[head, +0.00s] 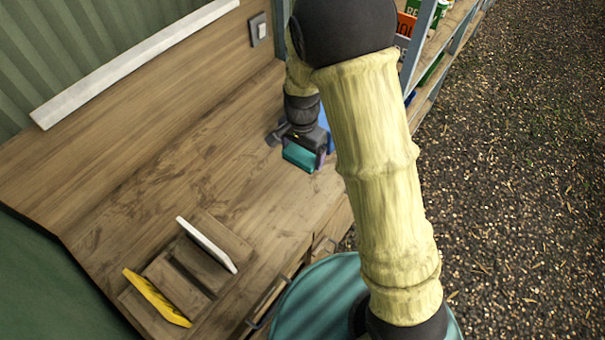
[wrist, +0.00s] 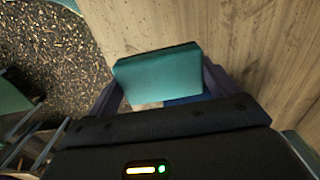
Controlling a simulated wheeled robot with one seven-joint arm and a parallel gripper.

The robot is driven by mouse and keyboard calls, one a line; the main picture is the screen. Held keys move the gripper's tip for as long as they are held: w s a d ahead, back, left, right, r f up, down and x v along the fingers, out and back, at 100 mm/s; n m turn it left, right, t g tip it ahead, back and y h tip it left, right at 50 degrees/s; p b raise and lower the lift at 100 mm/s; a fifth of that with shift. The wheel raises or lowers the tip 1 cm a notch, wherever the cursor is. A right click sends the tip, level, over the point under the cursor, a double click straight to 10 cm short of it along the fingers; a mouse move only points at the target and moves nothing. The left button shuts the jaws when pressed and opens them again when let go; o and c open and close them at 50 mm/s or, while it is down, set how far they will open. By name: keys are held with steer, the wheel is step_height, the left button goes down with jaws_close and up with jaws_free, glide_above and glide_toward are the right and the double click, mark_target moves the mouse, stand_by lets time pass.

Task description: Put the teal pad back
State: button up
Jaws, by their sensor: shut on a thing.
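The teal pad (head: 300,157) is between the fingers of my gripper (head: 309,156), over the right end of the wooden bench. In the wrist view the teal pad (wrist: 158,75) shows as a block between the two dark fingers of my gripper (wrist: 160,92), which is shut on it. Whether the pad touches the bench top cannot be told. A wooden rack (head: 172,283) stands at the near part of the bench, with a white panel (head: 207,244) and a yellow panel (head: 156,297) upright in it and an open space between them.
A blue thing (head: 325,122) lies just behind my gripper, partly hidden; it also shows under the pad in the wrist view (wrist: 183,100). The bench top (head: 150,190) is clear between gripper and rack. Shelves (head: 445,50) with boxes stand at the right, beyond my arm.

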glide_above(302, 178)
step_height(302, 178, down, 5)
steer(key=shift+r, duration=0.1)
steer(key=shift+f+p, duration=0.5)
steer(key=shift+f, duration=1.4)
steer(key=shift+f, duration=0.1)
steer(key=shift+f, duration=0.1)
steer(key=o, duration=0.8)
steer(key=shift+c, duration=0.2)
